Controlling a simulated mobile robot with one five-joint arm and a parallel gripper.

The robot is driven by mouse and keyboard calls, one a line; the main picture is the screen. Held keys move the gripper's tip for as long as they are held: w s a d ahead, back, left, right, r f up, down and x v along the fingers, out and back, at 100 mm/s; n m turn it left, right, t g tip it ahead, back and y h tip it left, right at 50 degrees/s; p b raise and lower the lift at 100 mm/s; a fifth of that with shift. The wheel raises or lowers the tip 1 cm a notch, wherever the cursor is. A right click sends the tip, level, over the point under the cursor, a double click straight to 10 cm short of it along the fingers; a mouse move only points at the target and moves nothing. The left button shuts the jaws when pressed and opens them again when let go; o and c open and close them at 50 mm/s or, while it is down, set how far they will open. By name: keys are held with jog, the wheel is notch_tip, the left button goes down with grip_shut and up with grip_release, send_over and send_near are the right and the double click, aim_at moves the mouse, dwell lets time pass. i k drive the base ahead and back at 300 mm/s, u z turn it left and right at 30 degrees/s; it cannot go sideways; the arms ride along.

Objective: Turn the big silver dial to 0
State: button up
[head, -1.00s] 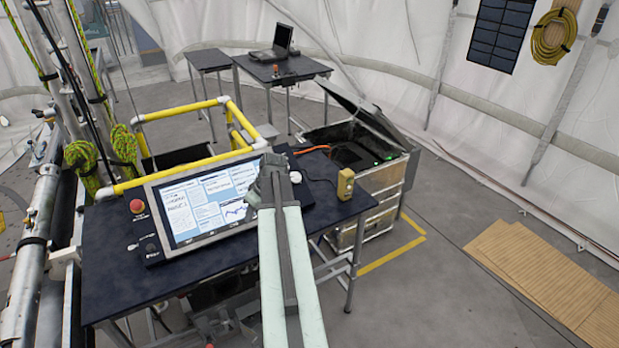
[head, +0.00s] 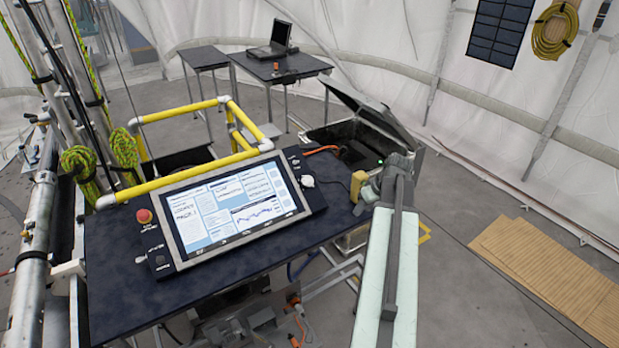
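A round silver dial (head: 307,181) sits on the black right-hand strip of the tilted screen console (head: 316,197). It is small in view, and I cannot read its setting or any marks around it. My gripper (head: 385,178) is at the end of my pale green and grey arm, to the right of the console and apart from the dial. It overlaps the area by the yellow box in the picture. Its fingers are small and seen from behind, so I cannot tell whether they are open or shut.
The console stands on a dark table (head: 115,255) with a red button (head: 144,215) at its left. A yellow rail (head: 180,180) runs behind it. A yellow box (head: 358,184) stands at the right edge, near an open case (head: 375,125).

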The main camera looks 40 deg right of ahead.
aim_at(308, 181)
jog(key=i, duration=0.9)
